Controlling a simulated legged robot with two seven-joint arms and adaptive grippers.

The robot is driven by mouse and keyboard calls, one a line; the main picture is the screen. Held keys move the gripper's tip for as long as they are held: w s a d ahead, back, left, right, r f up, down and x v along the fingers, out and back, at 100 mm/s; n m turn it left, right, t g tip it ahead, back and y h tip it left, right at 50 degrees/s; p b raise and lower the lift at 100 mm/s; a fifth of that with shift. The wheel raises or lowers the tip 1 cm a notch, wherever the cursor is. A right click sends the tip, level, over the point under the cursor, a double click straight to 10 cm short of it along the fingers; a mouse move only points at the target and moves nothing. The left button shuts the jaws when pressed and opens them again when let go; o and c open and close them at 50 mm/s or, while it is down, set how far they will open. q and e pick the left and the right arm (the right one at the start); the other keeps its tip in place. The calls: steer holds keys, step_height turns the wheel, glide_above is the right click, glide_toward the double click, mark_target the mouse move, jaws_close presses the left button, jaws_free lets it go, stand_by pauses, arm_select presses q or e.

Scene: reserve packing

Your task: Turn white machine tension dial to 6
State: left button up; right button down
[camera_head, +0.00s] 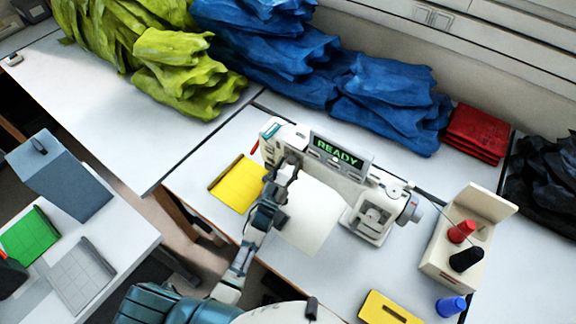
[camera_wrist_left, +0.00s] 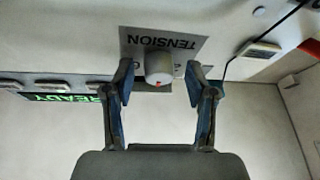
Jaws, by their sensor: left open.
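The white sewing machine (camera_head: 335,170) stands on the white table with a lit green READY display (camera_head: 338,152). In the left wrist view, the tension dial (camera_wrist_left: 158,66) is a small light knob with a red mark, below an upside-down TENSION label (camera_wrist_left: 162,42). My left gripper (camera_head: 283,166) is at the machine's left end and hides the dial in the head view. In the left wrist view its open fingers stand either side of the dial, with gaps on both sides. The dial's numbers are mostly hidden or too small to read. My right gripper is not in view.
Yellow-green cloth (camera_head: 185,70) and blue cloth (camera_head: 385,95) lie behind the machine, with folded red cloth (camera_head: 475,133) to the right. A cream spool stand (camera_head: 445,262) holds red and black spools. A yellow pad (camera_head: 238,184) lies left of the machine.

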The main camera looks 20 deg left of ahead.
arm_select(q)
jaws_close()
steer(key=shift+m, duration=0.4)
steer(key=m+h, duration=0.2)
steer(key=m, duration=0.2)
steer(key=m+g+h+b, duration=0.1)
steer(key=m+h, duration=0.1)
steer(key=m, duration=0.1)
steer(key=shift+a+f+m+h, duration=0.1)
steer(key=shift+a+m+h, duration=0.1)
steer(key=shift+m+h, duration=0.15)
steer(key=m+g+h, duration=0.1)
steer(key=m, duration=0.2)
steer(key=m+g+h, duration=0.1)
steer(key=m, duration=0.2)
steer(key=shift+w+a, duration=0.1)
steer(key=shift+a, duration=0.05)
steer(key=shift+m+g+h, duration=0.65)
steer(key=shift+m+g, duration=0.15)
steer(key=shift+m, duration=0.75)
